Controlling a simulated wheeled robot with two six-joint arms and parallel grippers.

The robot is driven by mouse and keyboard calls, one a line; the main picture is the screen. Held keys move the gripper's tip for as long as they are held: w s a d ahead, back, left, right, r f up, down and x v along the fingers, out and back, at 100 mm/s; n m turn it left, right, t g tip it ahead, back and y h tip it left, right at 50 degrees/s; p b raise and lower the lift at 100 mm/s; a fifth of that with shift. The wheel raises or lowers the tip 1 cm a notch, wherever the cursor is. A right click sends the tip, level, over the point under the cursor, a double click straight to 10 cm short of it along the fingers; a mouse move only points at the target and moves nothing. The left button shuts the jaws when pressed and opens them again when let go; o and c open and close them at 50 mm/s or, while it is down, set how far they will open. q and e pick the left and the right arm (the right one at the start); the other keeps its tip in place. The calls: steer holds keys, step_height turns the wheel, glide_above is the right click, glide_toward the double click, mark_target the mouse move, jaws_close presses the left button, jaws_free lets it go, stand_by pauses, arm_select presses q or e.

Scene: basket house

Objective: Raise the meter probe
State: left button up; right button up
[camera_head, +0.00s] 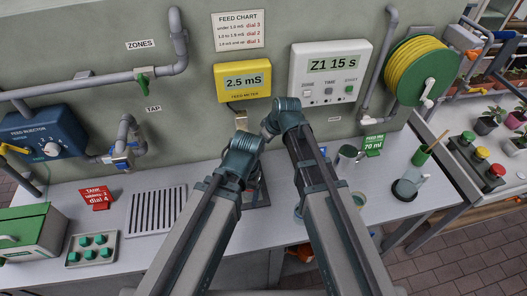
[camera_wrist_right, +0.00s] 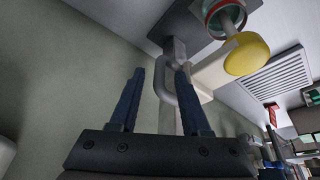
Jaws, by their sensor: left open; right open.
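The yellow feed meter (camera_head: 243,82) is on the wall in the head view and reads 2.5 mS. A grey looped handle (camera_wrist_right: 162,82) in the right wrist view looks like part of the meter probe, but I cannot tell for sure. My right gripper (camera_wrist_right: 160,76) is open, with the loop between or just beyond its two dark fingers; I cannot tell whether they touch. My left gripper (camera_head: 240,142) is below the meter in the head view; its fingers are mostly hidden by the wrist. My arms hide most of the space under the meter.
A white timer panel (camera_head: 329,75) reads Z1 15 s. A hose reel (camera_head: 417,75) hangs right.

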steer(key=shift+b+x, duration=0.4)
steer(key=shift+x, duration=0.45)
jaws_close()
steer(key=shift+w+r, duration=0.1)
stand_by(0.7)
